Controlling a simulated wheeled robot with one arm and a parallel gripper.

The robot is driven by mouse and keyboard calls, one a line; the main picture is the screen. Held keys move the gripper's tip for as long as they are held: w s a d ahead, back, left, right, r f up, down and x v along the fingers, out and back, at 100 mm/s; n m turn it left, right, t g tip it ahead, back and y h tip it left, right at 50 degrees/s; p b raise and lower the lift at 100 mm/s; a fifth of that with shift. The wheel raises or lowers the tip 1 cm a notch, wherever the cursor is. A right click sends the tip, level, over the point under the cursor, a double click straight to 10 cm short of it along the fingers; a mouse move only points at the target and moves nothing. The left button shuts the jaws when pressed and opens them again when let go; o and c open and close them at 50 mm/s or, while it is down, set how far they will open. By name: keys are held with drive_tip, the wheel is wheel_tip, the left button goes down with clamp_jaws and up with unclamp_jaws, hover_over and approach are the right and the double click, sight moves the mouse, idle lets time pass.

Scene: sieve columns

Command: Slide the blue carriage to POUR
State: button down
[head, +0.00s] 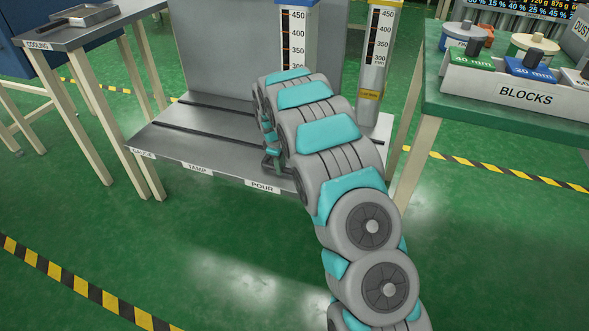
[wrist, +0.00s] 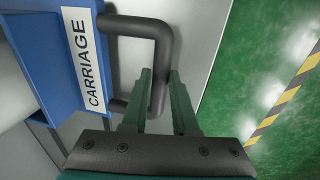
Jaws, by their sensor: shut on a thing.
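The blue carriage (wrist: 50,55), with a white CARRIAGE label, fills the left of the wrist view. Its black handle (wrist: 160,62) sticks out to the right. My gripper (wrist: 161,78) is shut on the handle's bar, one finger on each side. In the head view my gripper (head: 271,160) is low at the front of the grey bench, mostly behind my arm. My arm hides the carriage there. The POUR label (head: 262,186) is on the bench's front edge, just below and left of my gripper. The TAMP label (head: 197,168) is further left.
A blue-edged scale column (head: 297,30) and a yellow-edged one (head: 380,40) stand behind my arm. Slots run along the bench top (head: 180,140), clear at left. A green table with a BLOCKS rack (head: 520,97) is at right; a COOLING table (head: 60,42) at left.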

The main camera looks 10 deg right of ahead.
sight(271, 165)
drive_tip(key=shift+w+a, duration=0.55)
drive_tip(key=shift+a, duration=0.25)
drive_tip(key=shift+w+a, duration=0.5)
drive_tip(key=shift+a, duration=0.25)
drive_tip(key=c, duration=0.7)
unclamp_jaws()
drive_tip(key=r, duration=0.2)
drive_tip(key=s+r, duration=0.1)
drive_tip(key=r, duration=0.4)
drive_tip(key=shift+s+a+r+b, duration=0.15)
drive_tip(key=shift+a+r+b, duration=0.15)
drive_tip(key=shift+a, duration=0.05)
